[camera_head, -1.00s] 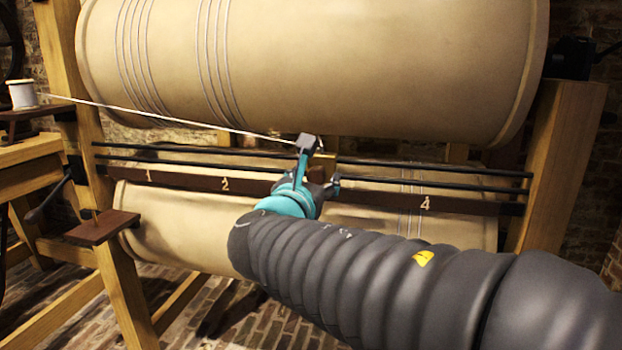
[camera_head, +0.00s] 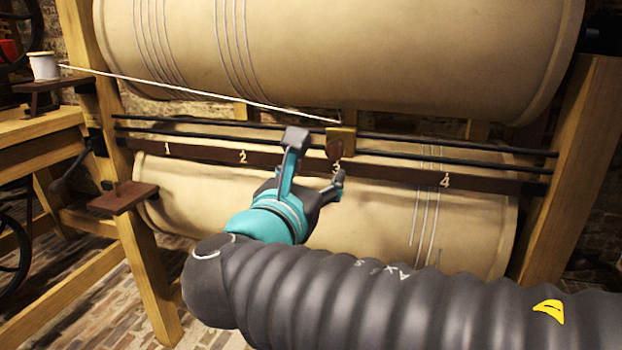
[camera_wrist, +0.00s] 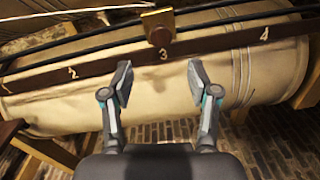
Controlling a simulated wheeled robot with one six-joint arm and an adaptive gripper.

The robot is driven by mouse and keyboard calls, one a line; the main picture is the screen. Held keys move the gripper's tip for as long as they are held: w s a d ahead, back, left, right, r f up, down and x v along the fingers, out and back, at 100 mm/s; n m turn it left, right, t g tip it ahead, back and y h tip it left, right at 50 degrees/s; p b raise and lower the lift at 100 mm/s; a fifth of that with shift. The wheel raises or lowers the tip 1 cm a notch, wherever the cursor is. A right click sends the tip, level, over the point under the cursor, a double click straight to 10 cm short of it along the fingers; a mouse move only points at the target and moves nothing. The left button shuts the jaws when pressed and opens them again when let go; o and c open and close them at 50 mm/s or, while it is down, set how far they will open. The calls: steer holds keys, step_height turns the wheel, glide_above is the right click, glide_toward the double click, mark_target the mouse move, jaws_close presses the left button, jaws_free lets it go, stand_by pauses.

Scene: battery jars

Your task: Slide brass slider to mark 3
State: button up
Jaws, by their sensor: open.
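The brass slider (camera_head: 340,142) sits on the two dark rails (camera_head: 450,146), right above the mark 3 (camera_head: 337,166) on the brown numbered bar (camera_head: 390,172). A white cord runs to it from the left. In the wrist view the slider (camera_wrist: 158,25) also stands over the 3 (camera_wrist: 163,55). My gripper (camera_head: 318,158) is open and empty. Its fingers are in front of and below the slider, apart from it; in the wrist view the gap between the fingertips (camera_wrist: 159,78) lies below the slider and the bar.
A large tan drum (camera_head: 400,50) with cord windings is above the rails, and another drum (camera_head: 370,215) is below. Wooden posts (camera_head: 570,160) stand at the sides. A white spool (camera_head: 44,66) stands on a small shelf at left.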

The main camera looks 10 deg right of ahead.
steer(key=shift+s+a, duration=0.35)
steer(key=shift+s, duration=0.2)
